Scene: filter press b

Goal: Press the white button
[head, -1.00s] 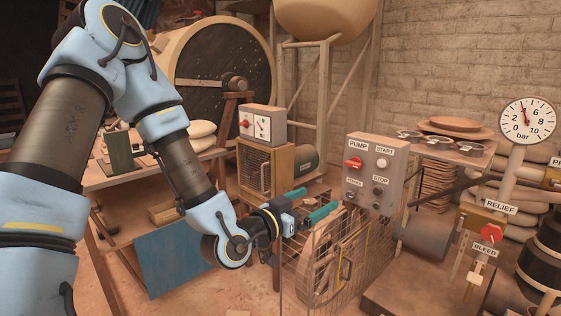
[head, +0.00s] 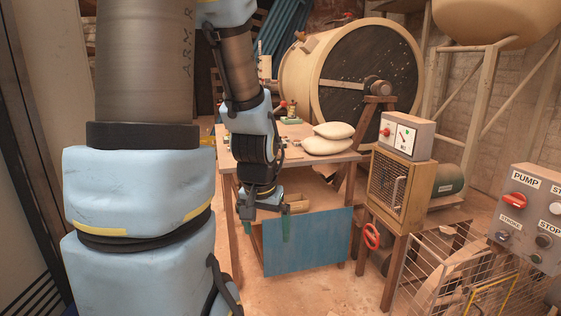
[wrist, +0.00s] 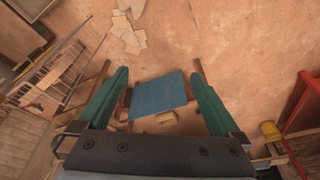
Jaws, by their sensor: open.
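The grey pump panel (head: 527,212) is cut off by the right edge of the head view. A pale white button (head: 556,208) shows on it under a partly cut-off label beginning "ST". A red knob (head: 515,201) and dark controls sit beside and below it. My gripper (head: 264,228) hangs pointing down in front of the workbench, well to the left of the panel and apart from it. Its two green fingers are spread and empty, as the wrist view (wrist: 159,75) also shows. The white button cannot be made out in the wrist view.
A wooden workbench (head: 240,157) with a blue board (head: 308,241) stands behind my gripper. A meter box (head: 406,136) on a wooden stand with a red handwheel (head: 372,236) lies between it and the panel. A wire mesh guard (head: 440,268) stands below the panel. Bare floor shows in front.

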